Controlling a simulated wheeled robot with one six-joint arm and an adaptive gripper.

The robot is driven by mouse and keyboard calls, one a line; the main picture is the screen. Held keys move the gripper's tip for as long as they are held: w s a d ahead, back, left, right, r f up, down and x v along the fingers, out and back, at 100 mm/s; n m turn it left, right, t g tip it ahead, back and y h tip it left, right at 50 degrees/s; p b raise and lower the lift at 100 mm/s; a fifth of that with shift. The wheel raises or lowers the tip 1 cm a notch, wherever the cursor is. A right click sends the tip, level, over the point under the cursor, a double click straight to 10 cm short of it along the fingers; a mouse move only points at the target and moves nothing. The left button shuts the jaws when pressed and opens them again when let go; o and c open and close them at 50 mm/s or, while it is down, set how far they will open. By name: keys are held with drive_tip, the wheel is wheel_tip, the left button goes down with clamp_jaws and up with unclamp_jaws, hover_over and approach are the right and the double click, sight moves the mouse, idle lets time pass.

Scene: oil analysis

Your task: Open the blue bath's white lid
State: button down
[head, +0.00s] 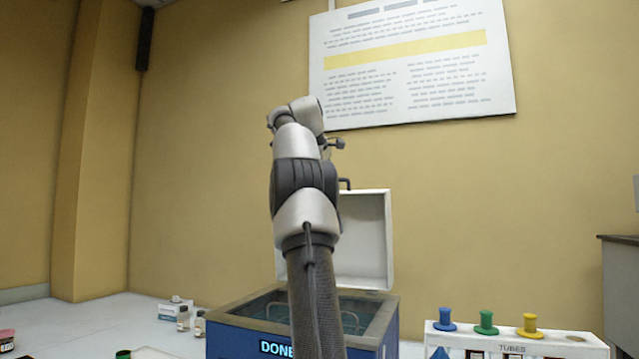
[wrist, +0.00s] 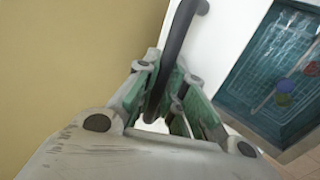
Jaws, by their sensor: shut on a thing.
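The blue bath (head: 390,338) stands on the bench with its top uncovered and a partly hidden lit "DONE" label on its front. Its white lid (head: 365,240) stands roughly upright at the back edge; my arm hides its left part. The lid's dark handle (head: 345,183) shows at its top edge. In the wrist view, my gripper (wrist: 168,95) is shut on the dark handle (wrist: 178,40), with the white lid (wrist: 226,35) beside it. The bath's teal inside (wrist: 268,75) shows at the right, with small coloured things in it.
A white tube rack (head: 450,338) with blue, green and yellow pieces stands right of the bath. Small white bottles (head: 184,318) and a box stand to its left. The yellow wall (head: 205,180) and a poster (head: 410,60) are behind.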

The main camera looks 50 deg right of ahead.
idle(0.3)
drive_tip(key=c, duration=1.5)
unclamp_jaws()
drive_tip(key=v, duration=0.5)
drive_tip(key=shift+r, duration=0.1)
drive_tip(key=s+a, duration=0.1)
drive_tip(key=a, duration=0.2)
drive_tip(key=s+a, duration=0.1)
drive_tip(key=a, duration=0.3)
drive_tip(key=s+a, duration=0.2)
drive_tip(key=a, duration=0.2)
drive_tip(key=shift+a, duration=0.15)
